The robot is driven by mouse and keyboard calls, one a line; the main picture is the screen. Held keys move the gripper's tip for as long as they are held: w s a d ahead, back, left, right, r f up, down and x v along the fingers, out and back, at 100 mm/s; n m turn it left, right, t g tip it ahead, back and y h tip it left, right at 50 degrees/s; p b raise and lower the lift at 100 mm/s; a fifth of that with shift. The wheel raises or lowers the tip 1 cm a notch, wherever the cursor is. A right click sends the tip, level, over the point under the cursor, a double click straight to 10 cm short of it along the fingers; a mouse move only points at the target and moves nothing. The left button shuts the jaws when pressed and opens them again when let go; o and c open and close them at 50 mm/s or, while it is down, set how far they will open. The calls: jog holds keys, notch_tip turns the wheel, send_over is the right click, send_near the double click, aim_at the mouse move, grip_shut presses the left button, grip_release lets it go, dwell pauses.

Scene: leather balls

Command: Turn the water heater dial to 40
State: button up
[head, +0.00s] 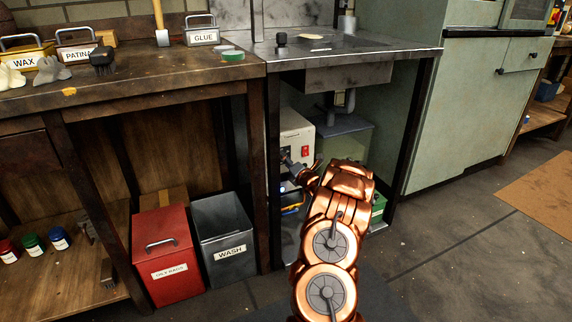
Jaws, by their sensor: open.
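The water heater (296,128) is a pale beige box under the sink, behind my arm. A red switch (305,153) shows on its front. My gripper (287,160) is at the heater's front, just left of and below the red switch. It is small and partly dark in the view, and its jaws are open. I cannot make out the dial or its numbers; the gripper and wrist cover part of the front. Whether the fingers touch the heater, I cannot tell.
The sink counter (400,52) is above my gripper, with a table leg (272,170) close on its left. A drain pipe (341,105) and a greenish container (350,135) are behind to the right. A red rag bin (162,250) and grey wash bin (225,225) stand left.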

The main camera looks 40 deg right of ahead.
jog(key=shift+w, duration=0.1)
grip_shut()
dwell(0.6)
